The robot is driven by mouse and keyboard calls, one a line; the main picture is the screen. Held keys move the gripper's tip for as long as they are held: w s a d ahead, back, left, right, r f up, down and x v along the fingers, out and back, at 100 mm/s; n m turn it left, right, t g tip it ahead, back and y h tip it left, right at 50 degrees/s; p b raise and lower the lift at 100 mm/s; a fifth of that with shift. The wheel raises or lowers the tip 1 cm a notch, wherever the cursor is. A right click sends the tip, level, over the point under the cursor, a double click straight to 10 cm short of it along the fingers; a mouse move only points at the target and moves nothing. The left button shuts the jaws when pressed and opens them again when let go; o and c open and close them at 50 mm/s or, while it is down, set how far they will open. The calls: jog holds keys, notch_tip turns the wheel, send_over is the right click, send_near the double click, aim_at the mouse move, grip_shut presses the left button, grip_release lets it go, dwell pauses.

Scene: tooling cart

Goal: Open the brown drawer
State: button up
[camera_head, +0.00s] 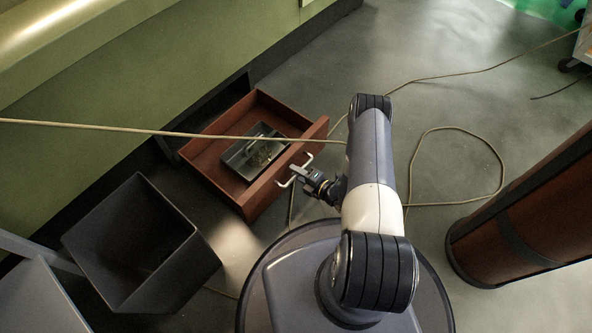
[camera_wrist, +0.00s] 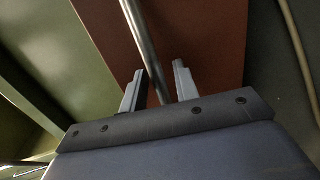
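The brown drawer (camera_head: 220,178) is pulled well out of the dark cabinet in the head view. Its front panel also fills much of the wrist view (camera_wrist: 205,35). A pale metal bar handle (camera_head: 284,184) is on the drawer front. In the wrist view the handle (camera_wrist: 140,40) runs between my gripper's two fingers (camera_wrist: 160,75). The fingers are apart, with a visible gap beside the bar, and the bar lies closer to the left finger. In the head view my gripper (camera_head: 302,174) is at the handle, its tips small and partly hidden by the wrist.
A black tray (camera_head: 232,158) with metal parts lies inside the drawer. An open dark bin (camera_head: 190,275) stands at lower left. A brown cylinder (camera_head: 530,215) is at right. A cable (camera_head: 480,72) crosses the floor, and another line passes over the drawer.

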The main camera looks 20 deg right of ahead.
aim_at(288, 166)
grip_shut()
dwell(0.3)
jog(key=shift+r+b+x, duration=0.25)
jog(key=shift+b+x, duration=0.1)
jog(key=shift+x, duration=0.75)
jog(key=shift+r+b+x, duration=0.2)
jog(key=shift+b+x, duration=0.15)
jog(key=shift+x, duration=0.75)
jog(key=shift+w, duration=0.1)
grip_release()
